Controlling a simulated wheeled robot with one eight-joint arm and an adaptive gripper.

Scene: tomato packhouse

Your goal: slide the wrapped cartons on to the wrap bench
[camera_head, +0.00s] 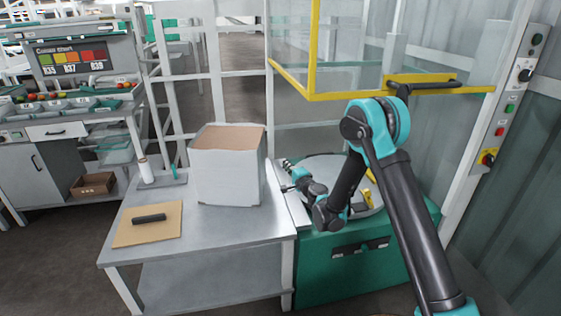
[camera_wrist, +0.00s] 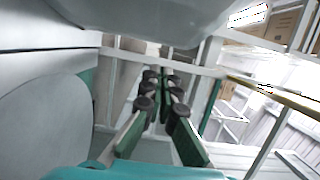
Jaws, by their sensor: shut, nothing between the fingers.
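One wrapped carton (camera_head: 228,178), white-sided with a brown top, stands upright at the back right of the grey wrap bench (camera_head: 225,228). My gripper (camera_head: 287,163) is just right of the carton, low over the round grey turntable (camera_head: 322,168) of the green wrapping machine. Whether it touches the carton cannot be told. In the wrist view the dark-padded fingers (camera_wrist: 161,88) are close together with nothing seen between them. A pale, blurred surface fills the top of that view; I cannot tell what it is. No second carton is seen.
A brown sheet (camera_head: 163,224) with a black tool (camera_head: 149,218) lies on the bench's front left. A white roll (camera_head: 146,170) stands at its back left edge. A yellow-framed guard (camera_head: 390,95) rises behind the turntable. A control post (camera_head: 508,105) stands at right.

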